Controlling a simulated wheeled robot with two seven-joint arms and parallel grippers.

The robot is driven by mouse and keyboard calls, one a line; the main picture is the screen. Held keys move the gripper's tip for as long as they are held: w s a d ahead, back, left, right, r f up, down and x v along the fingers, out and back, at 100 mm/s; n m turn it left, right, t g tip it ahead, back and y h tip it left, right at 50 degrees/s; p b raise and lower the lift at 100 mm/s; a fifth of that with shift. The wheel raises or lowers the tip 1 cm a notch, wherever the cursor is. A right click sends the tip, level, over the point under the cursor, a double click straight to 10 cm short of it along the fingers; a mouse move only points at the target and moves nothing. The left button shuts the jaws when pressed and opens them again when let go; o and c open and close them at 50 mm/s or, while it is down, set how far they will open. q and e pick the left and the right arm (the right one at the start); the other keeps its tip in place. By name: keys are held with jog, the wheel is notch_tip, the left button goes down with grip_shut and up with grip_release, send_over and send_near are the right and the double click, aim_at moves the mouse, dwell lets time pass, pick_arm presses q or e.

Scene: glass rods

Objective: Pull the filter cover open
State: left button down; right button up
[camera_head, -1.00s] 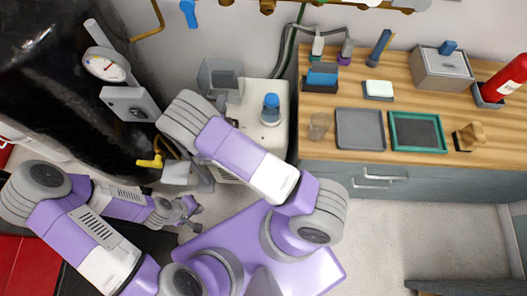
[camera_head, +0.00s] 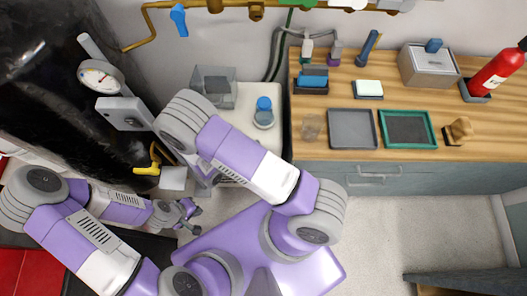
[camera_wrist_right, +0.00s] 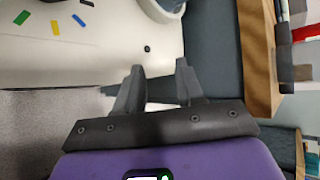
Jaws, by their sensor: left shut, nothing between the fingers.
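A translucent grey box-like cover (camera_head: 213,86) stands at the back left of a white machine (camera_head: 250,92); I cannot tell for sure that it is the filter cover. My left gripper (camera_head: 197,211) is shut and empty, low at the left, well apart from the machine. My right arm reaches toward the machine, and its gripper is hidden in the head view. In the right wrist view my right gripper (camera_wrist_right: 159,80) is open, with a clear gap between its fingers. It faces a white surface (camera_wrist_right: 100,65) with coloured marks, probably the machine's, and holds nothing.
A blue-capped bottle (camera_head: 264,112) stands on the machine. A black tank (camera_head: 50,85) with a gauge (camera_head: 100,75) is on the left. A wooden counter (camera_head: 345,95) with trays, a box and a red extinguisher (camera_head: 495,72) is on the right. The floor (camera_head: 410,230) at right is clear.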

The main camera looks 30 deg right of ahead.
jog(key=s+f+m+g+y, duration=0.3)
jog(key=s+m+g, duration=0.3)
jog(key=s+m, duration=0.2)
jog(key=shift+s+a+f+y+p, duration=0.3)
jog(key=shift+s+f+y+p, duration=0.1)
jog(key=shift+s, duration=0.45)
jog(key=shift+c, duration=0.3)
